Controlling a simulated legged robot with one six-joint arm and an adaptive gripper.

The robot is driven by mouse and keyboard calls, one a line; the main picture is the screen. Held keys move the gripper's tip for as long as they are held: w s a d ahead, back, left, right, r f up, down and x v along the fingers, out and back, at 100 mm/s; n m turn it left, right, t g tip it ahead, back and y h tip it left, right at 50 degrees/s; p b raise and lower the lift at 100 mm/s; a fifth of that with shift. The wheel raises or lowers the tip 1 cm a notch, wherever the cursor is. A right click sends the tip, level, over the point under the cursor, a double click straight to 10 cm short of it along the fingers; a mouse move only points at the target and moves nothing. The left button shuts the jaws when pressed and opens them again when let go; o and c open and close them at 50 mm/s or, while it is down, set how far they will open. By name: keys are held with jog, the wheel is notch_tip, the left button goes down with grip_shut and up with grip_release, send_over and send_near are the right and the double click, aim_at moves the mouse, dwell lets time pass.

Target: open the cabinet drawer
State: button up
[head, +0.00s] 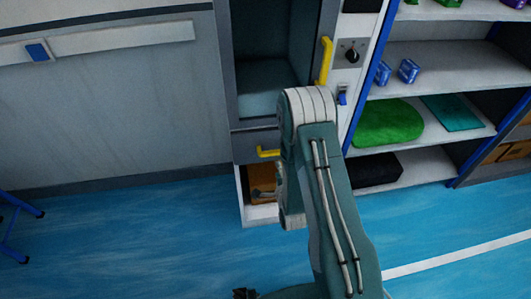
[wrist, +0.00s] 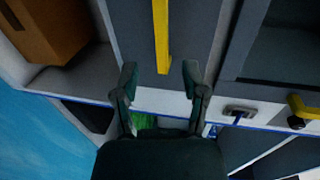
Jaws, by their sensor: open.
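The cabinet drawer has a dark grey front (head: 243,145) below the tall open compartment, with a yellow handle (head: 268,153). The front looks flush with the cabinet, so the drawer appears shut. In the wrist view the drawer front (wrist: 138,40) is turned sideways and its yellow bar handle (wrist: 161,35) runs down from the top edge. My gripper (wrist: 160,78) is open and empty. Its two fingers stand on either side of the handle's line, with the handle's near end just short of or between the fingertips; I cannot tell the depth. In the head view my arm hides the gripper.
A second yellow handle (head: 325,60) stands upright above, beside a black knob (head: 352,55). Below the drawer is an open shelf with a brown box (head: 262,178). Shelves with a green item (head: 388,123) stand right. The blue floor (head: 130,235) at left is largely clear.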

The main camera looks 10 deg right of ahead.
aim_at(273, 153)
jog(key=x, duration=1)
jog(key=shift+w+d, duration=0.15)
jog(key=shift+d, duration=0.3)
jog(key=c, duration=0.8)
jog(key=shift+a, duration=0.1)
